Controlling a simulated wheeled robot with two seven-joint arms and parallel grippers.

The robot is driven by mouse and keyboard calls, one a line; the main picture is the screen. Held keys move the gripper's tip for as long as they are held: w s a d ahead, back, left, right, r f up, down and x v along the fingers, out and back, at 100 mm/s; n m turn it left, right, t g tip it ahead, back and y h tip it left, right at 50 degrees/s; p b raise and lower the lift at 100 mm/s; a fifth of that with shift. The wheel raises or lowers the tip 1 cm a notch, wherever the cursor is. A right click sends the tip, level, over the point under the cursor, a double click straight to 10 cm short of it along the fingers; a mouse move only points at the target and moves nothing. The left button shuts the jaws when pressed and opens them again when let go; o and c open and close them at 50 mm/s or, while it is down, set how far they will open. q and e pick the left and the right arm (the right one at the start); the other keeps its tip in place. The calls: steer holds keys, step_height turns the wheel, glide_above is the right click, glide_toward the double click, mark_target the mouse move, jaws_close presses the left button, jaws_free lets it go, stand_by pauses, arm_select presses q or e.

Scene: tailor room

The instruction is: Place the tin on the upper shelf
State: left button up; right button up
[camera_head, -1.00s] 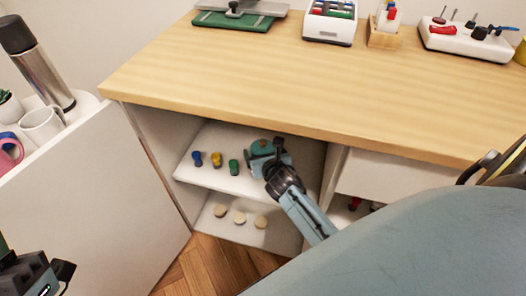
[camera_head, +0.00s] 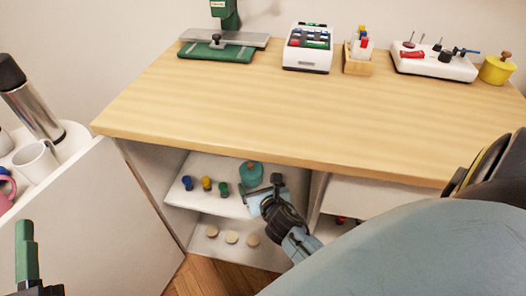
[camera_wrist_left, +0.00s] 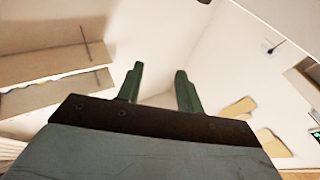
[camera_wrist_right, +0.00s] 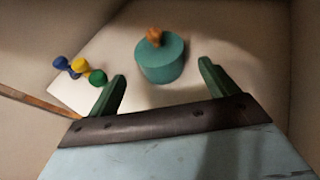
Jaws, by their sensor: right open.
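The tin (camera_head: 251,174) is a round teal can with an orange-brown knob on its lid. It stands upright on the upper shelf (camera_head: 220,168) inside the cabinet under the table. In the right wrist view the tin (camera_wrist_right: 161,62) stands just beyond the open fingers, apart from them. My right gripper (camera_head: 259,190) is open and empty at the front of the upper shelf. My left gripper (camera_wrist_left: 160,85) is open and empty, away from the cabinet; in the head view part of it shows at the lower left.
Blue, yellow and green spools (camera_head: 206,184) stand left of the tin on the same shelf. Several pale round pieces (camera_head: 231,237) lie on the lower shelf. The cabinet door (camera_head: 100,220) hangs open at left. The wooden tabletop (camera_head: 270,105) is above, its middle clear.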

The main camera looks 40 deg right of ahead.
arm_select(q)
steer(key=shift+w+a+f+g+y+p, duration=0.15)
steer(key=shift+f+g+y+p, duration=0.1)
steer(key=shift+f+g, duration=0.55)
steer(key=shift+w+a+f+g+y+p, duration=0.15)
steer(key=shift+f+g, duration=0.3)
steer(key=shift+f, duration=0.65)
steer(key=shift+w+a+f+g+y+p, duration=0.1)
steer(key=shift+a+f+g+y+p, duration=0.15)
steer(key=shift+f+g, duration=0.55)
arm_select(e)
steer(key=shift+v, duration=2)
arm_select(q)
steer(key=shift+d+f, duration=0.1)
